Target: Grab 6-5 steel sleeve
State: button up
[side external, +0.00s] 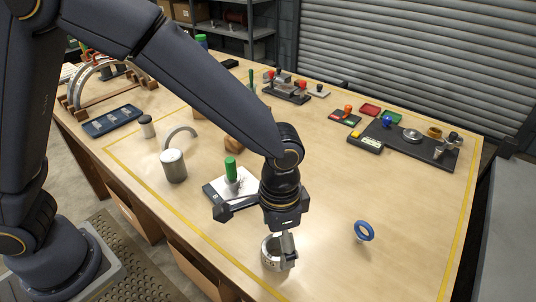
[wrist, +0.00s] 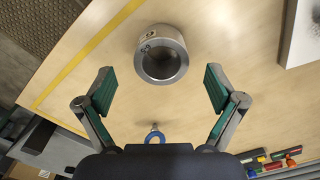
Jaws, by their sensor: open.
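A short, thick-walled steel sleeve (side external: 271,254) stands on the bench near its front edge, below my gripper (side external: 287,243). The sleeve lies ahead of and between the finger lines in that view, with a gap on both sides. In the side view a finger overlaps the sleeve's right side, and I cannot tell whether they touch.
A blue ring-headed piece (side external: 364,231) is to the right; it also shows in the wrist view (wrist: 155,136). A grey cylinder (side external: 173,165) and a white plate with a green-handled tool (side external: 231,170) are to the left. The bench between the sleeve and the blue ring is clear.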

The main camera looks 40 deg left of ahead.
aim_at(278, 247)
notch_tip(278, 247, down, 4)
jog(key=shift+r, duration=0.15)
jog(key=shift+c, duration=0.2)
jog(key=c, duration=1.6)
grip_shut()
jog(key=shift+r, duration=0.15)
